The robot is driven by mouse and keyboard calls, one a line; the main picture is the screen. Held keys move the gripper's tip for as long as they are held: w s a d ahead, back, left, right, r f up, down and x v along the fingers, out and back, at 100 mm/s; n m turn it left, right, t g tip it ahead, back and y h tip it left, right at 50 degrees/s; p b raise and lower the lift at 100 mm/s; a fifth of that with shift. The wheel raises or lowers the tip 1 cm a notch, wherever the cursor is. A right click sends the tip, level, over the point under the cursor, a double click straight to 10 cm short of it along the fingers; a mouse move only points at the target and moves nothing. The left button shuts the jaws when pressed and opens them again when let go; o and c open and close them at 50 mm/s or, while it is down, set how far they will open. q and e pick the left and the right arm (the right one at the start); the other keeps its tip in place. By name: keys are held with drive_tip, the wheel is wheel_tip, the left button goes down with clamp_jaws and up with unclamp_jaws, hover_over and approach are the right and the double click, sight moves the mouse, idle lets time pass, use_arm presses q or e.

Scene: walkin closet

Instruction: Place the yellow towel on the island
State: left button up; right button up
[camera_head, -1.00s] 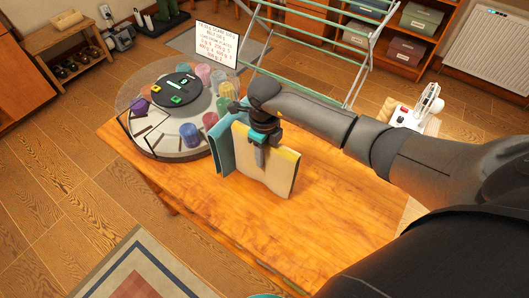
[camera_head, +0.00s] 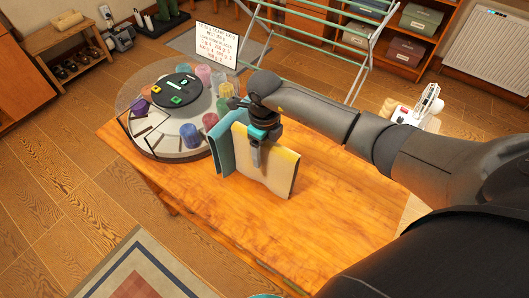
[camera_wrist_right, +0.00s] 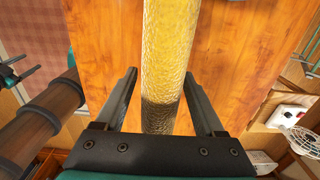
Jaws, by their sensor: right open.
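The yellow towel (camera_head: 281,172) stands folded on edge on the wooden island (camera_head: 330,225), its pale yellow side facing the head camera. My right gripper (camera_head: 255,158) is at the towel's top edge, with one finger visible in front of its near face. In the right wrist view the towel (camera_wrist_right: 168,60) runs as a yellow strip between the two open fingers (camera_wrist_right: 162,95), with gaps on both sides. My left gripper cannot be made out clearly; a small dark and teal part shows at the left of the wrist view.
A blue folded towel (camera_head: 221,150) stands just left of the yellow one. A drying rack (camera_head: 355,50) stands behind. The island's front is clear.

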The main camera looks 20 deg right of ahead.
wheel_tip(320, 180, up, 11)
drive_tip(key=shift+f, duration=0.15)
